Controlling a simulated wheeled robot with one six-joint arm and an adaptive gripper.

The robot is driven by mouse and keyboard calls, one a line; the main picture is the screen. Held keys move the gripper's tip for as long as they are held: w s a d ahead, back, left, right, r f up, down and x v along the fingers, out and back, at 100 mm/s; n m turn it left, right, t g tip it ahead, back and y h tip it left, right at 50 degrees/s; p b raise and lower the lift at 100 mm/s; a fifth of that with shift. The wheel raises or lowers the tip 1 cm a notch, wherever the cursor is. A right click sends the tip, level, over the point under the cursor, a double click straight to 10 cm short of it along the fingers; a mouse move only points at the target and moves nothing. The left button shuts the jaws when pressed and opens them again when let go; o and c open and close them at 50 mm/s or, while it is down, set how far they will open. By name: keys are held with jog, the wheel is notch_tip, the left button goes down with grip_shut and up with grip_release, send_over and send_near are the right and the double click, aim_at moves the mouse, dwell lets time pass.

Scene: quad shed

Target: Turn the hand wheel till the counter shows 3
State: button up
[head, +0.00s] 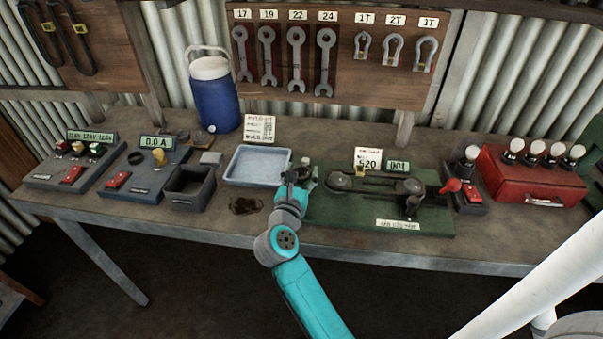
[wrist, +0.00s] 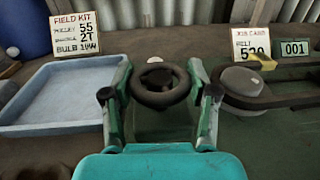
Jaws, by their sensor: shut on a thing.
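The hand wheel (wrist: 161,101) is a dark ring on a short post, seen between my two fingers in the wrist view. My gripper (wrist: 161,70) is shut on it, one finger at each side of the rim. In the head view my gripper (head: 297,178) is at the left end of the green board (head: 330,209), and it hides most of the wheel. The counter (wrist: 294,48) is a small plate to the right of the wheel and reads 001. It also shows in the head view (head: 398,166).
A pale blue tray (head: 258,166) lies just left of the wheel. A red box (head: 530,177) with bulbs stands further right. A blue jug (head: 213,100) stands behind.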

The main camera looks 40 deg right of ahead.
jog(key=shift+d+f+n+t+y, duration=0.1)
jog(key=shift+n+t+y, duration=0.85)
jog(key=shift+t, duration=0.25)
jog(key=shift+n+t+y, duration=1.35)
jog(key=shift+t+y, duration=0.05)
jog(key=shift+y, duration=0.15)
jog(key=o, duration=1.2)
jog(key=v, duration=1.2)
